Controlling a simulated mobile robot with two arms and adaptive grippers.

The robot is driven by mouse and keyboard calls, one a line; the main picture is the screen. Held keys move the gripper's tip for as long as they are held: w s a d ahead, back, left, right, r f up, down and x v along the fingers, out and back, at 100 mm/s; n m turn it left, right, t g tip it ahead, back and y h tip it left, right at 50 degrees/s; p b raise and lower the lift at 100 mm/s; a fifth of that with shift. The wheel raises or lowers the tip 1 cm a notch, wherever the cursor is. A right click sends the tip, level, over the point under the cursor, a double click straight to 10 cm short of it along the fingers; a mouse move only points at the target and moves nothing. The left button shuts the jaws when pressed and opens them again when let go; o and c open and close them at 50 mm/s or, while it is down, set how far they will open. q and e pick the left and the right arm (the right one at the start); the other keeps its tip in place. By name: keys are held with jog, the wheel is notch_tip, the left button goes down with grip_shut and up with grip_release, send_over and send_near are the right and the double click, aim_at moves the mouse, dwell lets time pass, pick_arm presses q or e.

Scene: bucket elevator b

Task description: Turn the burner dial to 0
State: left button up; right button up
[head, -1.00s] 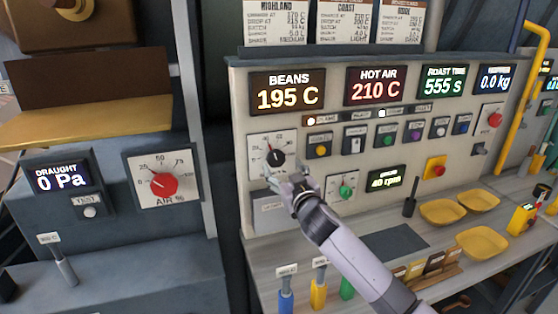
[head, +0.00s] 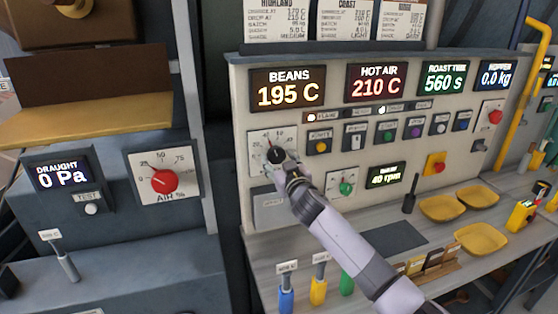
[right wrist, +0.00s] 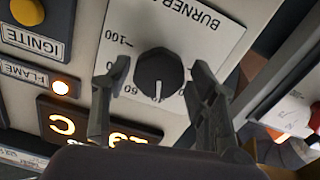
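The burner dial (head: 276,156) is a round black knob on a white scale plate at the left of the control panel in the head view. My right gripper (head: 284,166) is at the dial and partly covers it. In the right wrist view the burner dial (right wrist: 160,72) lies between the two fingers of my right gripper (right wrist: 160,68). The fingers are apart, with visible gaps on both sides of the knob. The 0 mark is not clearly visible there. My left gripper is not in view.
The ignite button (right wrist: 22,12) and lit flame lamp (right wrist: 60,88) are near the dial. A green knob (head: 346,188) sits to its lower right. A red air dial (head: 164,181) is on the separate left cabinet. Yellow trays (head: 443,209) stand on the counter.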

jog(key=c, duration=0.8)
jog(key=shift+n, duration=0.3)
jog(key=n, duration=0.3)
jog(key=n+p, duration=0.1)
jog(key=n, duration=0.4)
jog(key=shift+d+r, duration=0.1)
jog(key=shift+d, duration=0.05)
jog(key=n, duration=0.3)
jog(key=shift+n+p, duration=0.3)
jog(key=shift+p, duration=0.1)
jog(key=shift+n+p, duration=0.35)
jog(key=shift+n, duration=1.45)
